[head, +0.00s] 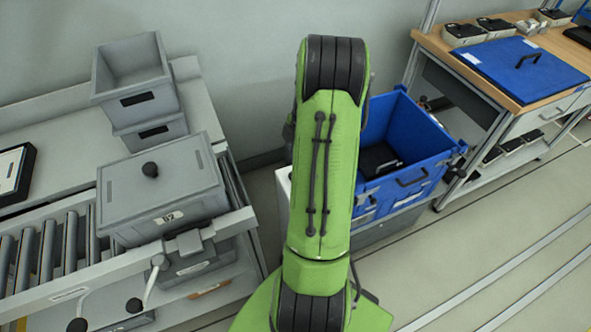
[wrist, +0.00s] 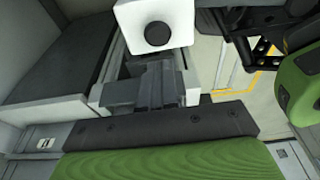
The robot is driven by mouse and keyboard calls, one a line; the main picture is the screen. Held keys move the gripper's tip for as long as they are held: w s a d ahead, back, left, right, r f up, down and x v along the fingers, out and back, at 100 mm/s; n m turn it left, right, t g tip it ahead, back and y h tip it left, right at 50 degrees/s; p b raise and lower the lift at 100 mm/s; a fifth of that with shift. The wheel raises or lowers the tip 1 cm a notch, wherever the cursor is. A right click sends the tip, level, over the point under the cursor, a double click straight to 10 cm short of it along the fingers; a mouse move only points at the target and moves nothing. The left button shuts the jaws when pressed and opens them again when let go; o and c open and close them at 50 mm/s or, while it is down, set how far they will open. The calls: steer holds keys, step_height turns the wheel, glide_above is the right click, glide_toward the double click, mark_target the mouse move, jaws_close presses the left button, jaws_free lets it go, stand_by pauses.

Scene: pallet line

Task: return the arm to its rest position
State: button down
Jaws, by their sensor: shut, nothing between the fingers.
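My green arm (head: 325,170) rises through the middle of the head view. Its black-banded upper joint (head: 335,70) is near the top, and the part beyond it is mostly hidden behind the near link. I cannot make out my gripper's fingers in the head view or the wrist view. The wrist view shows a green surface with a dark bar along its edge, grey blocks and a white block with a round black spot. I see nothing held.
A lidded grey crate (head: 163,190) sits left by the roller conveyor (head: 45,250), with an open grey bin (head: 135,75) behind. A blue bin (head: 405,185) stands close right of the arm, partly hidden. A wooden-topped bench (head: 520,85) is at right. Floor is clear at lower right.

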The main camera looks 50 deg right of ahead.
steer(key=shift+f, duration=0.1)
steer(key=w+a+r+m+h, duration=0.2)
steer(key=w+a+r+m, duration=0.15)
steer(key=a+r, duration=1.2)
steer(key=s+a+r+m+t, duration=0.2)
steer(key=s+a+m, duration=0.2)
steer(key=s+a, duration=0.2)
steer(key=s+a+r+m+t+p, duration=0.1)
steer(key=s+a+r+m+t, duration=0.1)
steer(key=s+a, duration=0.4)
steer(key=a+r+m, duration=0.1)
steer(key=a+m, duration=0.1)
steer(key=a, duration=0.1)
steer(key=shift+s+a, duration=0.15)
steer(key=shift+a, duration=0.05)
steer(key=shift+d+m, duration=0.1)
steer(key=shift+m, duration=0.15)
